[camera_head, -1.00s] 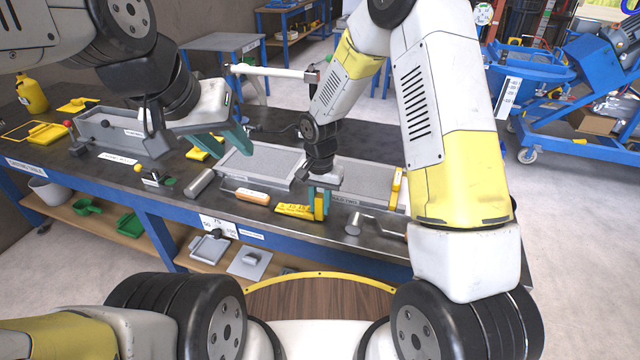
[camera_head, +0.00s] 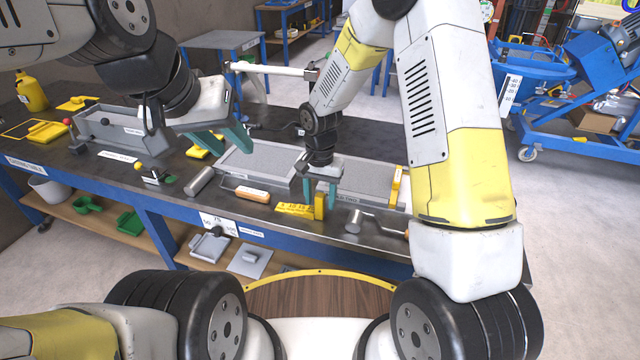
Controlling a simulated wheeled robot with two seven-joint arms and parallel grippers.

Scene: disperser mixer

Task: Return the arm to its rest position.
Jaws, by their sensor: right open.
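My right gripper (camera_head: 321,190) hangs over the front part of the workbench with its teal fingers pointing down and spread apart. It is just above and behind a yellow block-shaped tool (camera_head: 302,209) on the bench, and its fingers look clear of that tool. My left gripper (camera_head: 221,139) is at the left, above the bench, with its teal fingers angled down to the right. A gap shows between the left fingers, and nothing is seen between them.
The workbench (camera_head: 330,237) carries grey trays (camera_head: 262,163), an orange-handled tool (camera_head: 252,194), a metal cylinder (camera_head: 200,182) and a hammer-like tool (camera_head: 355,222). Free air lies above the bench.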

